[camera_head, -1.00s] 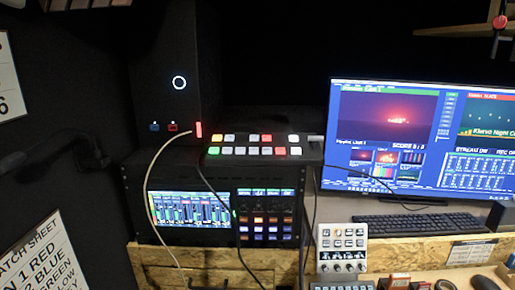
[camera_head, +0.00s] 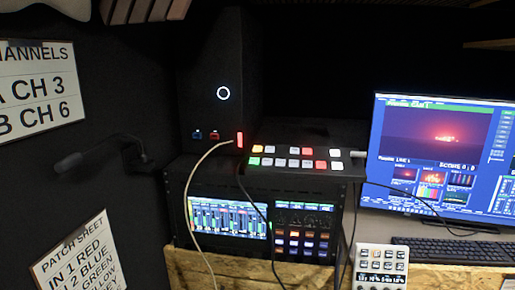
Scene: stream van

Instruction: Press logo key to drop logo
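A small black switcher panel (camera_head: 262,162) with two rows of lit keys lies on top of the rack unit in the middle of the head view. Its keys are white, red, green and yellow; their labels are too small to read, so I cannot tell which is the logo key. The monitor (camera_head: 440,150) at the right shows a red sunset picture, small preview tiles and a score line; its right side is cut off. No logo can be made out on it. Neither of my grippers is in view.
A rack unit with an audio screen (camera_head: 228,217) and a lit button pad (camera_head: 302,241) stands below. A black tower (camera_head: 212,100) stands behind, with a pale cable hanging down. A keyboard (camera_head: 455,251) and a small white keypad (camera_head: 381,264) are at the lower right. Signs hang left.

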